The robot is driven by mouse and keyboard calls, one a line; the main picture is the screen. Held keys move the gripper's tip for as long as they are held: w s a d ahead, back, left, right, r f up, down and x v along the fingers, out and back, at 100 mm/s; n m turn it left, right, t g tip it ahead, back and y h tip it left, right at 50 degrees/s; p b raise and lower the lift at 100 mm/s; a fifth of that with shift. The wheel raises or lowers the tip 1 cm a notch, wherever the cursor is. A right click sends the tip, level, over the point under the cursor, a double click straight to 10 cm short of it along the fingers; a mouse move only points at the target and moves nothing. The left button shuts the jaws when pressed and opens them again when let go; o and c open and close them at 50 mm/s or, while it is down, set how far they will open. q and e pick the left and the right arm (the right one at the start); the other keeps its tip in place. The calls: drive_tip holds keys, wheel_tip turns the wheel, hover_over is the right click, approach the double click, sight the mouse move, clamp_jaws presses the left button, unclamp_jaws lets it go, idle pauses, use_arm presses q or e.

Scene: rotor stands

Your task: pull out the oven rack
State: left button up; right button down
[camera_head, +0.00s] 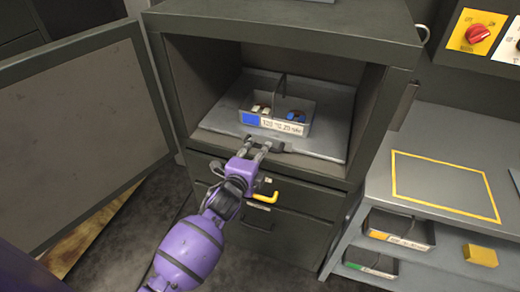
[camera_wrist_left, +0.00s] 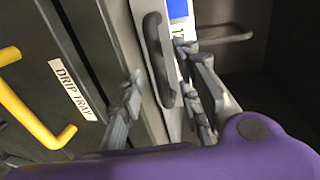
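The oven (camera_head: 372,120) is a dark grey cabinet, its door (camera_head: 80,135) swung open to the left. Inside, the grey rack (camera_head: 225,120) lies flat and carries a divided tray (camera_head: 318,105). The rack's dark bar handle (camera_head: 275,147) is at its front edge; it also shows in the left wrist view (camera_wrist_left: 158,60). My purple left gripper (camera_head: 256,148) is at that handle. In the left wrist view its fingers (camera_wrist_left: 160,92) are apart, one on each side of the handle's lower end, with a visible gap. My right gripper is not in view.
Below the rack is a drawer with a yellow handle (camera_head: 267,197) and a "DRIP TRAY" label (camera_wrist_left: 70,88). A grey bench (camera_head: 450,140) with a yellow outlined square stands at right. A red knob (camera_head: 477,33) is above it. Floor in front is open.

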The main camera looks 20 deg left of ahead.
use_arm(q)
drive_tip(key=shift+x, duration=1.2)
clamp_jaws()
